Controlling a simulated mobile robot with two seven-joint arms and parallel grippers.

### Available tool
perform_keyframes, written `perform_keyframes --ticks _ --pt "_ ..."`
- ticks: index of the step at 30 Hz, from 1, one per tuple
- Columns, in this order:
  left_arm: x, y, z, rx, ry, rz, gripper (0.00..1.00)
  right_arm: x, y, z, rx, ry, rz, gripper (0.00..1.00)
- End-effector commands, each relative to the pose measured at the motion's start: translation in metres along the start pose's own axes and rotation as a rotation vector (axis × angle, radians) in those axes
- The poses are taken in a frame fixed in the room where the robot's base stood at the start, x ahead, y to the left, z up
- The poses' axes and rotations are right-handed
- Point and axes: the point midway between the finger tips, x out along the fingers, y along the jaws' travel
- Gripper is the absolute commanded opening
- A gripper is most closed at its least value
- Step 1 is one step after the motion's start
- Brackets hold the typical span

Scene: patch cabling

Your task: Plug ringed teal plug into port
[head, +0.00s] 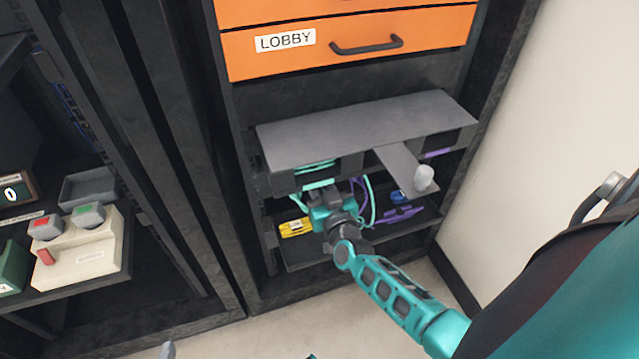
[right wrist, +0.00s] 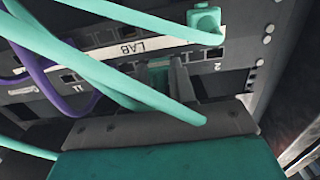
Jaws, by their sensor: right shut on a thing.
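In the right wrist view my right gripper (right wrist: 160,75) is shut on a teal plug (right wrist: 156,80) in front of a dark port panel (right wrist: 232,72). The plug is mostly hidden between the fingers, and I cannot tell whether its tip is inside a port. No ring shows on it. Empty ports (right wrist: 214,53) are beside the fingers, under an upside-down LAB label (right wrist: 127,48). Another teal plug (right wrist: 205,18) sits higher on the panel. In the head view my right gripper (head: 320,189) reaches in under a grey shelf.
Teal cables (right wrist: 110,82) and a purple cable (right wrist: 92,100) cross before the panel. The grey shelf (head: 350,130) overhangs my gripper, with a flap (head: 405,168) to its right. A yellow item (head: 295,228) and purple items (head: 400,214) lie on the lower shelf.

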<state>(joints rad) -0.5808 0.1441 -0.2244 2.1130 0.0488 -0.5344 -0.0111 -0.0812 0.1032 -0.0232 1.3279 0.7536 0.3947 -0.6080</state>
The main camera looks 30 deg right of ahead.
Motion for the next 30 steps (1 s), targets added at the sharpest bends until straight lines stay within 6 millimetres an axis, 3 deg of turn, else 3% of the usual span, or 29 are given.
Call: perform_keyframes --ticks 16,30 --pt "-0.001 0.0 -0.001 0.0 0.0 0.0 1.0 0.002 0.0 -0.001 0.001 0.0 0.0 0.0" --pt "-0.007 0.001 -0.011 0.0 0.0 0.001 1.0 -0.019 0.0 -0.001 0.001 -0.001 0.0 0.0"
